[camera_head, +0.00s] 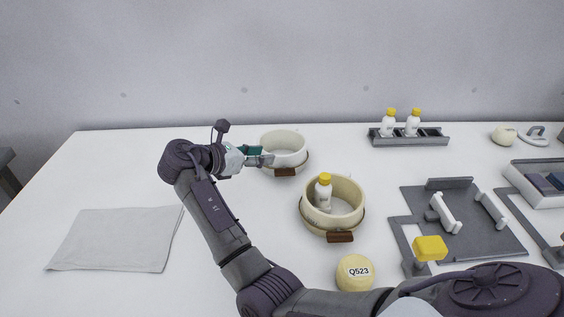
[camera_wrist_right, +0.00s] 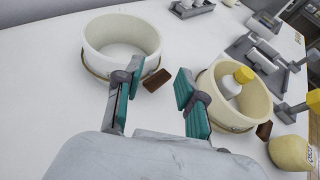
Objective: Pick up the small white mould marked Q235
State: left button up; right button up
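A small round white mould (camera_head: 284,143) stands upright toward the back of the table, with a brown tag (camera_head: 285,172) at its front. In the right wrist view the white mould (camera_wrist_right: 122,58) is empty; I can read no mark on it. My right gripper (camera_head: 262,156) is at its left side in the head view. In the right wrist view the right gripper (camera_wrist_right: 158,88) is open, its teal fingers apart with nothing between them. The mould lies beyond the fingers, mostly toward the left one. Whether a finger touches it I cannot tell. My left gripper is not in view.
A cream mould (camera_head: 344,217) holds a yellow-capped white bottle (camera_head: 323,193). A yellow round piece marked Q523 (camera_head: 355,271) is in front. A grey fixture (camera_head: 480,243) stands right, a bottle rack (camera_head: 425,141) behind. A cloth (camera_head: 118,240) lies left; table around it is clear.

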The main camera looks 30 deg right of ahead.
aim_at(297, 152)
jog(key=x, duration=1.3)
jog(key=shift+d+f, duration=0.15)
jog(key=shift+d, duration=0.25)
jog(key=shift+a, duration=0.1)
grip_shut()
